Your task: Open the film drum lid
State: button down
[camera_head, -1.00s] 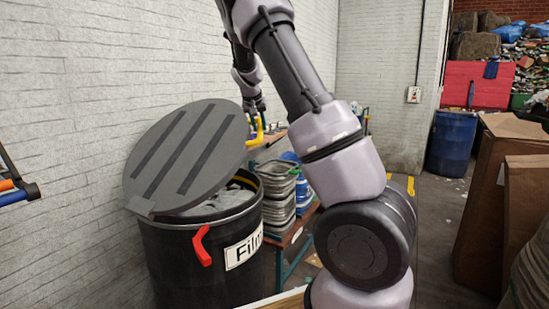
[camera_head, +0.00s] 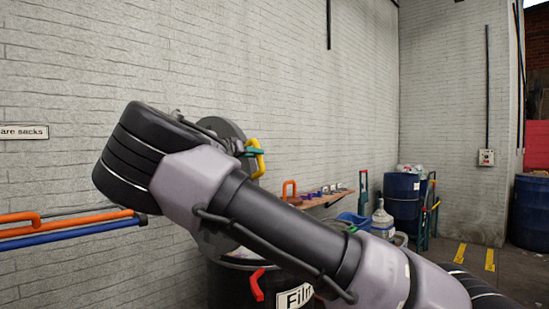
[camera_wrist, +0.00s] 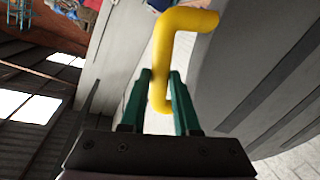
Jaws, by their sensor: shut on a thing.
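The film drum (camera_head: 228,287) is a black drum at the bottom middle of the head view, with a partly visible "Film" label (camera_head: 294,297) and a red lever (camera_head: 257,284). Its grey lid (camera_head: 226,128) stands raised, steeply tilted near the wall, with my arm hiding much of it. The lid's yellow handle (camera_head: 260,160) sticks out to the right. My gripper (camera_head: 250,152) is shut on this handle. In the wrist view the teal fingers clasp the yellow handle (camera_wrist: 162,60) from both sides, and the grey lid (camera_wrist: 255,65) fills the right. The drum's inside is hidden by my arm.
Orange and blue bars (camera_head: 65,230) run along the wall at left. A wooden shelf (camera_head: 325,198) with small items, a white jug (camera_head: 382,220) and a blue drum (camera_head: 405,195) stand to the right. Open floor shows farther right.

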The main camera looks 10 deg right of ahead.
jog(key=shift+t+h, duration=0.5)
jog(key=shift+t, duration=0.1)
jog(key=v, duration=0.6)
jog(key=shift+w+a+f, duration=0.25)
jog(key=shift+w+f, duration=0.1)
jog(key=c, duration=0.7)
grip_release()
jog(key=shift+o, duration=0.2)
jog(key=v, duration=1)
jog(key=shift+s+a, duration=0.25)
jog(key=shift+s+a, duration=0.1)
jog(key=shift+a, duration=0.05)
